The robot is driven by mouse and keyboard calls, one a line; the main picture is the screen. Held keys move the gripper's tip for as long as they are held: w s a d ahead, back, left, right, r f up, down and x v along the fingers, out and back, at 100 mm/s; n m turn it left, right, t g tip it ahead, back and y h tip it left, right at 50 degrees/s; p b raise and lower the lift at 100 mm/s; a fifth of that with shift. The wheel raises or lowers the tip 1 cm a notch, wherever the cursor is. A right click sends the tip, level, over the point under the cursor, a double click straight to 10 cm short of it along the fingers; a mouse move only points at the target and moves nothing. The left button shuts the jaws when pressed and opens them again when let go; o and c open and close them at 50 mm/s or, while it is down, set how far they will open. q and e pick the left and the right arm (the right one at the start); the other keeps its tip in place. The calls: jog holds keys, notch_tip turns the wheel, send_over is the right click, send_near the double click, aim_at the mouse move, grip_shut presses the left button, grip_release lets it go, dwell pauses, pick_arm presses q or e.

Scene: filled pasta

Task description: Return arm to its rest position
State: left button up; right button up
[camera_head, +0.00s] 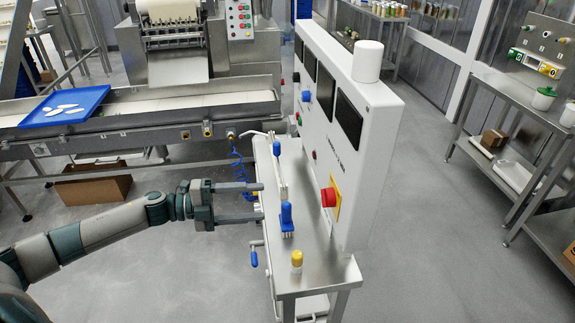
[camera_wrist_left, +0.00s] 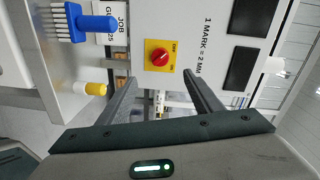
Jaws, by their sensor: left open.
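My left gripper (camera_head: 258,203) reaches in from the left, with its fingers apart and nothing between them. Its fingertips are by the left edge of the steel bench (camera_head: 305,270) under the white control panel (camera_head: 365,120). In the left wrist view, the open fingers (camera_wrist_left: 160,88) point toward the panel, with the red knob on its yellow plate (camera_wrist_left: 160,56) beyond them. My right gripper is not in view.
A conveyor with a blue tray (camera_head: 66,122) lies behind the arm. A cardboard box (camera_head: 93,186) is under it.

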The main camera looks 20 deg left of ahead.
pick_arm(q)
jog(key=a+f+n+t+y, duration=0.1)
jog(key=a+f+n+y, duration=0.3)
jog(key=f, duration=0.7)
jog(key=a+f+n+t+y, duration=0.25)
jog(key=f+n, duration=0.25)
jog(key=f, duration=0.5)
jog(key=a+f+n+y, duration=0.3)
jog(key=f+n+y, duration=0.15)
jog(key=f, duration=0.65)
jog(key=s+d+f+n+g+y, duration=0.1)
jog(key=s+f+n+g+y, duration=0.35)
jog(key=s+f, duration=1.05)
jog(key=s+d+f+n+g, duration=0.2)
jog(key=s+d+f, duration=0.3)
jog(key=s, duration=0.6)
jog(key=s+d+f+n+g+h, duration=0.1)
jog(key=s+d+f, duration=0.5)
jog(key=s, duration=0.6)
jog(key=s+d+f+n+g, duration=0.3)
jog(key=s+f, duration=0.6)
jog(key=s, duration=0.3)
jog(key=d+g, duration=0.1)
jog(key=d, duration=0.1)
jog(key=shift+d+f+g, duration=0.3)
jog(key=shift+d+f, duration=0.05)
